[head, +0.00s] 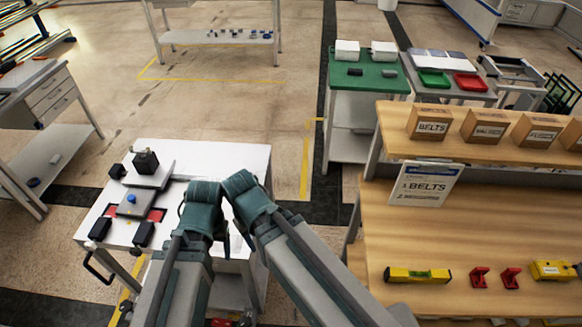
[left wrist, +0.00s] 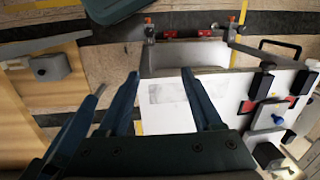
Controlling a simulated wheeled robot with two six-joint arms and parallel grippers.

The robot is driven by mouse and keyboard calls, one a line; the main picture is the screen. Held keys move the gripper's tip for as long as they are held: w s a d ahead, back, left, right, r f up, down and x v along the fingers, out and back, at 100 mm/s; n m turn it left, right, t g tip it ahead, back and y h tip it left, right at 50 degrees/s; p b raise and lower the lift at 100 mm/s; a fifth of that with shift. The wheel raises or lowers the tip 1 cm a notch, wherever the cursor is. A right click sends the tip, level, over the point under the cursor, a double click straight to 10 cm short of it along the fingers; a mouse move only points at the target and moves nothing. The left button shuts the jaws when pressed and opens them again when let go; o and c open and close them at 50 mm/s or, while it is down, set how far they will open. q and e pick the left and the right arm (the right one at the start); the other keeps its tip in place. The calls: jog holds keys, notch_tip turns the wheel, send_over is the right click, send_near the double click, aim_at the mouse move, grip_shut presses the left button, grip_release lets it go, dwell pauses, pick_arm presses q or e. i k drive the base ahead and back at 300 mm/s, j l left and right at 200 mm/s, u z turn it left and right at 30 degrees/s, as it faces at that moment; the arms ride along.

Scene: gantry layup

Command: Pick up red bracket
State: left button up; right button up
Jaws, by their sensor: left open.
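Two small red brackets stand side by side on the wooden bench in the head view, a left one (head: 479,277) and a right one (head: 510,278). My left gripper (left wrist: 160,90) is open in the left wrist view, with nothing between its fingers. It is over the white cart's near side, well left of the brackets in the head view.
The white cart (head: 222,160) carries a grey fixture (head: 132,204) with black clamps. On the wooden bench (head: 440,235), a yellow level (head: 417,275) lies left of the brackets and a yellow tool (head: 552,270) right of them. A BELTS sign (head: 425,184) and cardboard boxes (head: 430,122) are behind.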

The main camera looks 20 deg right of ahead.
aim_at(477, 275)
jog(key=j+z, duration=0.15)
jog(key=z, duration=0.25)
jog(key=k+j+z, duration=0.1)
jog(key=z, duration=0.25)
jog(key=j+z, duration=0.1)
jog(key=z, duration=0.3)
jog(key=k+z, duration=0.15)
jog(key=z, duration=0.2)
jog(key=i+z, duration=0.1)
jog(key=z, duration=0.25)
jog(key=i+z, duration=0.15)
jog(key=z, duration=0.2)
jog(key=i+z, duration=0.15)
jog(key=z, duration=0.15)
